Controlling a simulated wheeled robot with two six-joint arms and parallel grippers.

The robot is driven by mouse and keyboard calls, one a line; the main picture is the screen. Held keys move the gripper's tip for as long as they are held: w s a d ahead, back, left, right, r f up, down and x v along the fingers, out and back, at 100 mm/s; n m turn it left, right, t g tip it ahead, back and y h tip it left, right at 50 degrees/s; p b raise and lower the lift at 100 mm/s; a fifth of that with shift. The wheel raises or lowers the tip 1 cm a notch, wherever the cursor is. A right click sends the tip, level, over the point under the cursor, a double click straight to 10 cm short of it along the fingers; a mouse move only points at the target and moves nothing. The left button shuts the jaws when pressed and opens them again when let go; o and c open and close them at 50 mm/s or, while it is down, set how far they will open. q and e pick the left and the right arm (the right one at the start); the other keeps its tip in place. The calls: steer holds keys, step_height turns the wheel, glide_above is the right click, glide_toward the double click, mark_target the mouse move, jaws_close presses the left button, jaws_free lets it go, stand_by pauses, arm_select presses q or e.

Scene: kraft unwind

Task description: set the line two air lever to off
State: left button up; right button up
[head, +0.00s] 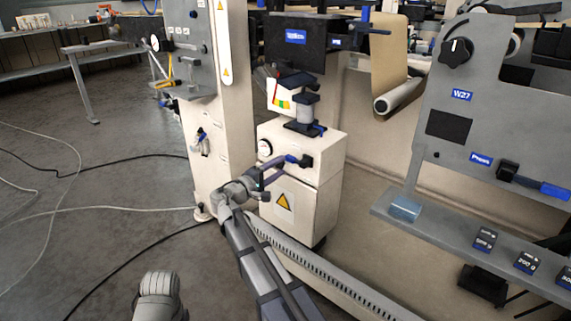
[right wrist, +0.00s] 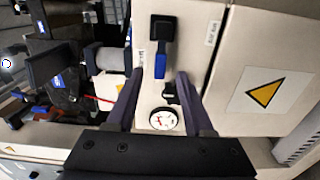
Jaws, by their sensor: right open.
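A lever with a blue handle on a black mount (head: 297,160) is on the front of the cream cabinet. In the right wrist view the lever (right wrist: 160,65) hangs from its black block, handle pointing toward the round gauge. Small labels beside it are too small to read. My right gripper (head: 274,176) is in front of the cabinet. Its open fingers (right wrist: 160,85) lie on either side of the line of the lever, with the blue handle just beyond the tips; I see no contact.
A white round gauge (right wrist: 163,119) and a small black knob (right wrist: 170,93) are on the same face. A yellow warning sign (head: 283,201) is below. Another blue-handled valve (head: 201,140) is on the column to the left. Cables lie on the open floor.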

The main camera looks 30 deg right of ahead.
steer(key=v, duration=0.2)
steer(key=shift+s+a, duration=0.1)
steer(key=shift+a, duration=0.15)
steer(key=s+a+f+g+y+p, duration=0.25)
steer(key=s+a+f+y, duration=0.2)
steer(key=s+a, duration=0.45)
steer(key=s+a+f+g+y+p, duration=0.2)
steer(key=s+a+f+y+p, duration=0.3)
steer(key=s+a, duration=0.4)
steer(key=s+a+f+g+y+p, duration=0.25)
steer(key=s+a+y, duration=0.35)
steer(key=s+a, duration=0.3)
step_height(320, 180, up, 37)
steer(key=s+p, duration=0.1)
steer(key=p, duration=3.6)
steer(key=shift+m, duration=0.3)
steer(key=shift+s+d, duration=0.1)
